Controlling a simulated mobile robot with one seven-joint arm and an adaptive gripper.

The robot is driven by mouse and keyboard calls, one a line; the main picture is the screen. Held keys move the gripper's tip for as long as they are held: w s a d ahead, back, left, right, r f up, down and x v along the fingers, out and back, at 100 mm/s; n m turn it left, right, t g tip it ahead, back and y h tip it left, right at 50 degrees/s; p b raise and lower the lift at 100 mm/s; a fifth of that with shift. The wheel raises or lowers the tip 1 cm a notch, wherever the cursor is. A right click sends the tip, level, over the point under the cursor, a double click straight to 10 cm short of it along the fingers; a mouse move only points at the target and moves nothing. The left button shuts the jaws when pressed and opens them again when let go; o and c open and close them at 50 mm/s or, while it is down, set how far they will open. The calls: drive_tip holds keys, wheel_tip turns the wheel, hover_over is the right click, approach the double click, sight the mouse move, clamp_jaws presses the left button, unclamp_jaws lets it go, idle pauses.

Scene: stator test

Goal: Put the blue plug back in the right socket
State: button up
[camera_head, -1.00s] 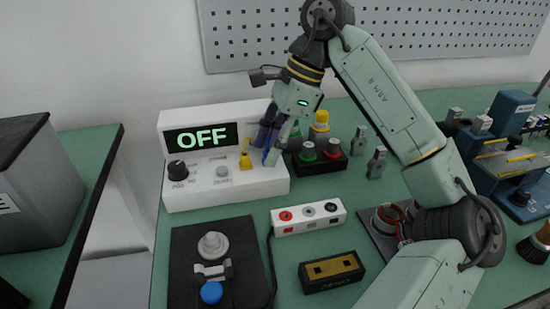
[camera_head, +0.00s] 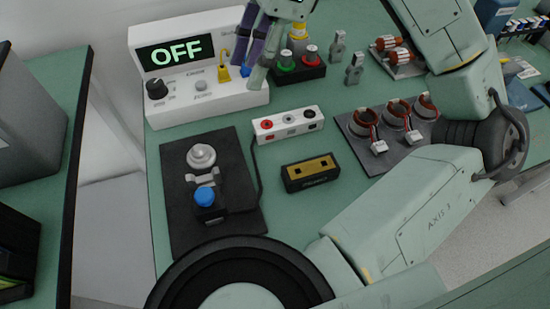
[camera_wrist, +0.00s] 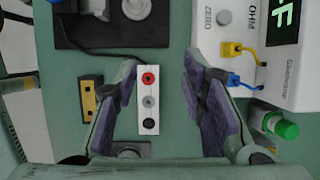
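The blue plug (camera_head: 245,70) shows as a small patch on the right end of the white ohmmeter (camera_head: 205,101) in the head view, partly hidden by a finger. In the wrist view the blue plug (camera_wrist: 234,80) is at the meter's face beside the yellow plug (camera_wrist: 231,48), with its cable trailing off. Whether it is fully seated I cannot tell. In the head view the yellow plug (camera_head: 224,68) stands to its left. My gripper (camera_wrist: 160,95) is open and empty, its purple pads wide apart. The blue plug lies outside the finger on the right, not between the fingers.
A black fixture with a blue knob (camera_head: 204,197) and a slotted block (camera_head: 310,172) sit nearer. Open mat lies between.

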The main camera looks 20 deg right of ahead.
drive_tip(key=s+a+p, duration=0.2)
drive_tip(key=s, duration=1.5)
drive_tip(key=shift+s+a, duration=0.25)
drive_tip(key=shift+a, duration=0.05)
